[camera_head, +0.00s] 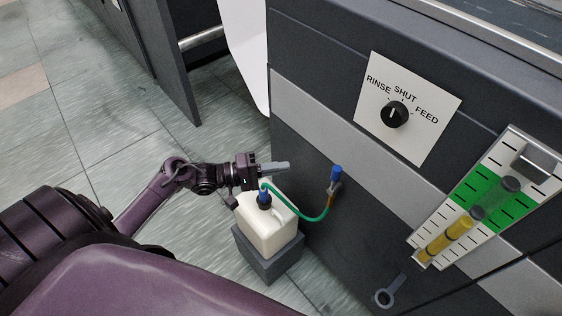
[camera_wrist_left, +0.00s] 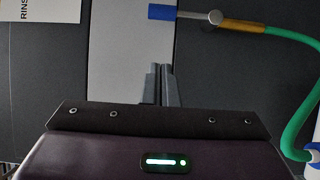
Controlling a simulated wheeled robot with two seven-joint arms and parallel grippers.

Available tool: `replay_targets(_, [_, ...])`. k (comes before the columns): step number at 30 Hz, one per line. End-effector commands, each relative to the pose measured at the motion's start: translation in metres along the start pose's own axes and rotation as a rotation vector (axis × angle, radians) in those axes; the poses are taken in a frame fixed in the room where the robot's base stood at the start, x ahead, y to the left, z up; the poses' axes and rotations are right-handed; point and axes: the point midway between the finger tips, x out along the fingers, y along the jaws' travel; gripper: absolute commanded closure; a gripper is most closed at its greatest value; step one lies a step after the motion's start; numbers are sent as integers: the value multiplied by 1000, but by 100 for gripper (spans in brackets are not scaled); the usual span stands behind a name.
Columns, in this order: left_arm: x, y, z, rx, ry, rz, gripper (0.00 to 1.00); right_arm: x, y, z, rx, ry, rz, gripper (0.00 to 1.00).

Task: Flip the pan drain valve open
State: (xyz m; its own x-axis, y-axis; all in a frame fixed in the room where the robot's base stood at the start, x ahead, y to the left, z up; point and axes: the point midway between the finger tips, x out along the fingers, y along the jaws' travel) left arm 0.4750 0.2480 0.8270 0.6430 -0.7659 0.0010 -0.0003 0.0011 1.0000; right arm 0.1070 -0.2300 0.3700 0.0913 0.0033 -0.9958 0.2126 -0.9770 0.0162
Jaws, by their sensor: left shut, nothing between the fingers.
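The drain valve (camera_head: 335,183) is on the dark machine front, with a blue handle (camera_head: 336,172), a small grey pivot and a brass body joined to a green hose (camera_head: 315,219). The handle points up, roughly in line with the body. My right gripper is out of view.
The jug stands on a grey block on the tiled floor, with the hose running to its blue fitting (camera_head: 264,196). A dial plate (camera_head: 394,115) marked RINSE, SHUT, FEED and a green-white gauge panel (camera_head: 480,195) are on the front. A grey ringed lever (camera_head: 390,291) sits low.

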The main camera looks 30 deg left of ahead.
Motion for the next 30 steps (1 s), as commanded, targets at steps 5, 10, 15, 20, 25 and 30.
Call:
replay_targets(5, [41, 3, -1, 1, 0, 4, 100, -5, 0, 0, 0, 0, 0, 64])
replay_targets(10, [75, 2, 2, -1, 0, 3, 100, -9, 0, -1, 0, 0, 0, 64])
replay_targets(15, [90, 2, 20, 0, 1, 1, 100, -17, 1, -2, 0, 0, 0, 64])
replay_targets(20, [96, 1, 27, 0, 1, 0, 100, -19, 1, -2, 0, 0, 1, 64])
replay_targets(25, [98, 0, 28, 1, 1, -1, 100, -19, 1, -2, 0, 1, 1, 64])
replay_targets(30, [97, 0, 28, 1, 1, -1, 100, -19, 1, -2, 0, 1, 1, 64])
